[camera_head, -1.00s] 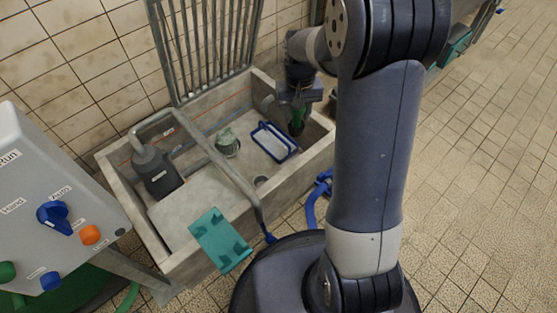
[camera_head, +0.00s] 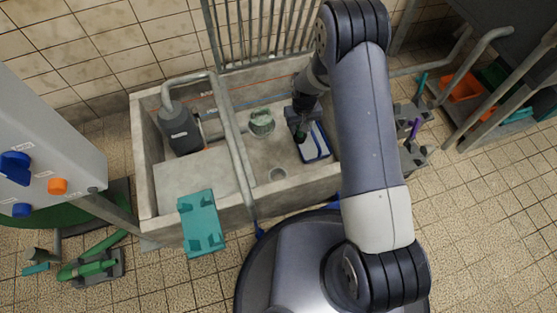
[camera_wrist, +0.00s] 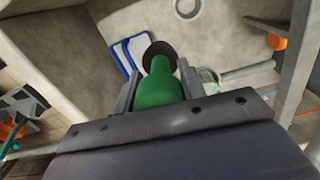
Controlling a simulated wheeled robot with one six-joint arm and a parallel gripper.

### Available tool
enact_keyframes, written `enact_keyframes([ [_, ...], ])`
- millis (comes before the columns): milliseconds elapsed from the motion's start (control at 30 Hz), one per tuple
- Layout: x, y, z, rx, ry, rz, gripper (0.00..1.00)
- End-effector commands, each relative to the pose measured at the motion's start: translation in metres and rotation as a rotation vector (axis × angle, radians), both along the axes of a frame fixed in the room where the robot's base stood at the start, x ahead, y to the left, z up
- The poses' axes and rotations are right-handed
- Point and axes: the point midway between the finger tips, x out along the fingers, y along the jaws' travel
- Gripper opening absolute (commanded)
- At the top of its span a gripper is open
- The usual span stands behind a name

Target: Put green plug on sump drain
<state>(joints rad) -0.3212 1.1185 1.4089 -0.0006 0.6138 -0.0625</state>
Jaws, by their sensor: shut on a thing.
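The green plug (camera_wrist: 157,92), with a dark round end, is between the two fingers of my gripper (camera_wrist: 158,88) in the wrist view. My gripper is shut on it. In the head view my gripper (camera_head: 300,128) hangs inside the concrete sump, over the blue-rimmed white tray, and the plug is a small dark green patch (camera_head: 301,137). The sump drain (camera_head: 278,174) is a round opening in the sump floor, left of and nearer than the gripper. The drain also shows at the top of the wrist view (camera_wrist: 187,8), apart from the plug.
The sump holds a dark grey pump (camera_head: 180,128), a pale green fitting (camera_head: 262,122) and the blue-rimmed tray (camera_head: 316,148). A grey pipe (camera_head: 232,135) crosses the sump. A teal bracket (camera_head: 201,224) hangs on the front wall. An upright grate (camera_head: 262,30) stands behind.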

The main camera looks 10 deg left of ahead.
Motion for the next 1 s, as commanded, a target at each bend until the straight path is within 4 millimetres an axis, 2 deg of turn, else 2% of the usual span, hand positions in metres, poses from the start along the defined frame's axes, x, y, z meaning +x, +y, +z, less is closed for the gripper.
enact_keyframes([
  [33, -0.008, 0.012, -0.024, -0.003, 0.007, 0.035, 0.11],
  [200, -0.031, 0.044, -0.087, -0.002, 0.006, 0.131, 0.11],
  [300, -0.044, 0.056, -0.114, -0.002, 0.006, 0.173, 0.11],
  [400, -0.053, 0.064, -0.132, -0.001, 0.003, 0.203, 0.11],
  [600, -0.060, 0.069, -0.147, 0.000, 0.000, 0.225, 0.11],
  [767, -0.060, 0.069, -0.153, 0.000, 0.000, 0.225, 0.11],
  [1000, -0.060, 0.069, -0.172, 0.000, 0.000, 0.224, 0.11],
])
